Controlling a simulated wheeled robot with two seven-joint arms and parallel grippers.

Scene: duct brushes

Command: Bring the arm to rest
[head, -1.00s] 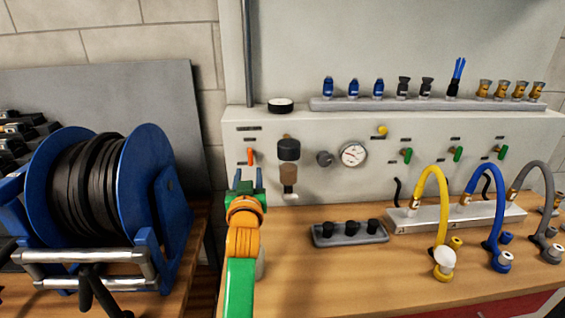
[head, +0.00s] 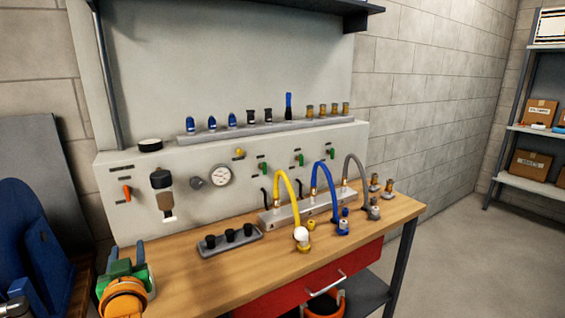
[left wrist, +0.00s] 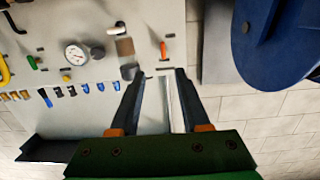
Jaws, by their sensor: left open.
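My left gripper (head: 127,252) is low at the left of the head view, by the left front end of the wooden bench (head: 185,272), with my green and orange arm links below it. In the left wrist view my left gripper (left wrist: 163,76) has its two dark fingers apart, with nothing between them. That view shows the grey panel (left wrist: 100,25), turned over in the picture, and part of the blue hose reel (left wrist: 275,35). My right gripper is in neither view.
On the bench are a grey tray with black fittings (head: 228,240) and yellow, blue and grey hoses (head: 318,200) on a manifold. The blue reel (head: 35,240) stands at the left. Open floor (head: 470,270) lies at the right, before a shelf with boxes (head: 530,115).

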